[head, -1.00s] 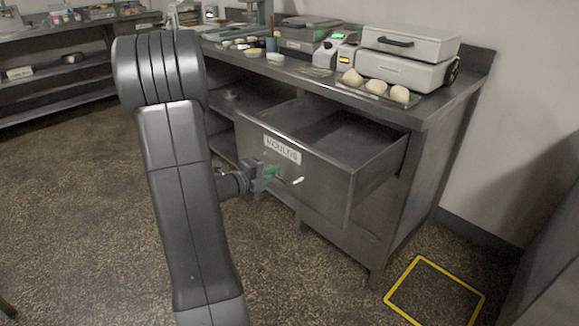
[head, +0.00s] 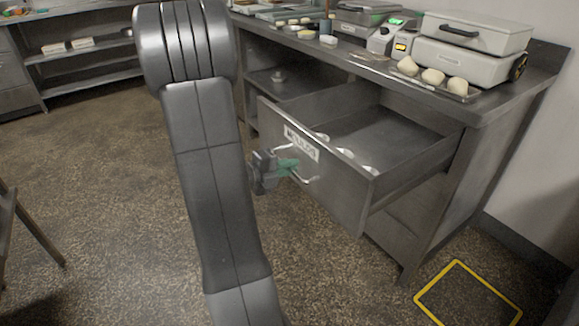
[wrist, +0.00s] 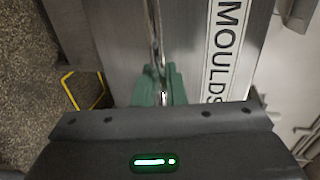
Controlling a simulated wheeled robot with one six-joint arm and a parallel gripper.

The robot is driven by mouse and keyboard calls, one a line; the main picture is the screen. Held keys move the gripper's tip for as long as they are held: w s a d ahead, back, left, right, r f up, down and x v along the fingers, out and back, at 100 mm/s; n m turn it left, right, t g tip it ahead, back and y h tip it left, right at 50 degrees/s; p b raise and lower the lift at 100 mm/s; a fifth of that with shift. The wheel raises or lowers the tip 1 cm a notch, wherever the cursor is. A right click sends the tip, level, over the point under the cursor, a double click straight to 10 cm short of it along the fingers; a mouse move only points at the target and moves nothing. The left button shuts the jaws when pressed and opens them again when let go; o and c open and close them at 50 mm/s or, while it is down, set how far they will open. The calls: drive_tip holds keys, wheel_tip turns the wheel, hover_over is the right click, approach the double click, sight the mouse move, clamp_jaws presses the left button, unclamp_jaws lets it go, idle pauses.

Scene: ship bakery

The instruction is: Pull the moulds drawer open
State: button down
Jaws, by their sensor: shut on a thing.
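The moulds drawer (head: 345,192) is a grey metal drawer with a white MOULDS label, which also shows in the wrist view (wrist: 226,50). It stands well out from the steel counter, and several small pale round things lie inside near its front. Its bar handle (head: 306,180) runs across the front below the label. My gripper (head: 289,167) has green fingers and is shut on the handle. In the wrist view the green fingertips (wrist: 158,86) close around the handle bar (wrist: 153,30).
The counter (head: 470,108) holds dough balls (head: 433,76) on a tray, a scale and a pale press (head: 470,48). A yellow floor outline (head: 468,292) lies at the lower right. Shelves stand at the back left. Open floor lies left of the drawer.

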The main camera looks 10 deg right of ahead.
drive_tip(key=c, duration=1.6)
unclamp_jaws()
drive_tip(key=shift+o, duration=0.2)
drive_tip(key=p+v, duration=0.2)
drive_tip(key=v, duration=1.1)
drive_tip(key=shift+s+a, duration=0.2)
drive_tip(key=shift+a, duration=0.15)
drive_tip(key=b+x, duration=0.2)
drive_tip(key=x, duration=1.2)
drive_tip(key=shift+w+r, duration=0.1)
